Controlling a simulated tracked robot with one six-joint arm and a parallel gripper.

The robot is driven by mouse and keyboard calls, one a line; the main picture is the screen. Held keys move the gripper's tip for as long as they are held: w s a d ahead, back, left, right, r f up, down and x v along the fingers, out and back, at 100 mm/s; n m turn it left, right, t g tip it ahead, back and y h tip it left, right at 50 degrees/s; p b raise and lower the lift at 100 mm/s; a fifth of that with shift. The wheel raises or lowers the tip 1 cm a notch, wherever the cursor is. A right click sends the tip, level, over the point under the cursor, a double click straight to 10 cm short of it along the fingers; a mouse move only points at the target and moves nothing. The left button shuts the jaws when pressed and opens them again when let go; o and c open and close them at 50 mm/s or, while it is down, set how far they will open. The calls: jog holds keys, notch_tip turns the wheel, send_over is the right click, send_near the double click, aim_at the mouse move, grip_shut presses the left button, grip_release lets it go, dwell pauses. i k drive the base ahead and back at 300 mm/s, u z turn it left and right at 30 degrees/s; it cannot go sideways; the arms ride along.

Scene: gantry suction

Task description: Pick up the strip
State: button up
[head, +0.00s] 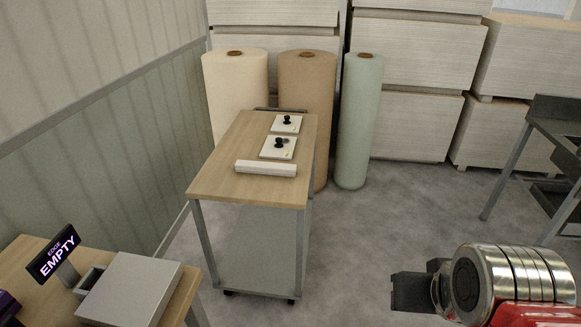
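A white strip (266,168) lies across the wooden top of a small wheeled table (222,184), near the middle of the top. Two pale square plates lie behind it, a nearer plate (267,152) and a farther plate (293,129), each with a black knob on top. My gripper (408,291) shows as a dark block at the lower right, to the right of the table and well apart from the strip. Its fingertips cannot be made out clearly, so I cannot tell whether it is open.
Three rolls, cream (236,85), brown (322,90) and green (358,120), stand behind the table. A bench (30,255) at lower left carries a sign reading "EDGE EMPTY" (54,252) and a grey box (130,290).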

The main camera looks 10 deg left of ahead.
aim_at(242, 166)
jog(key=z, duration=1.1)
jog(key=i, duration=2.65)
jog(key=u, duration=1.2)
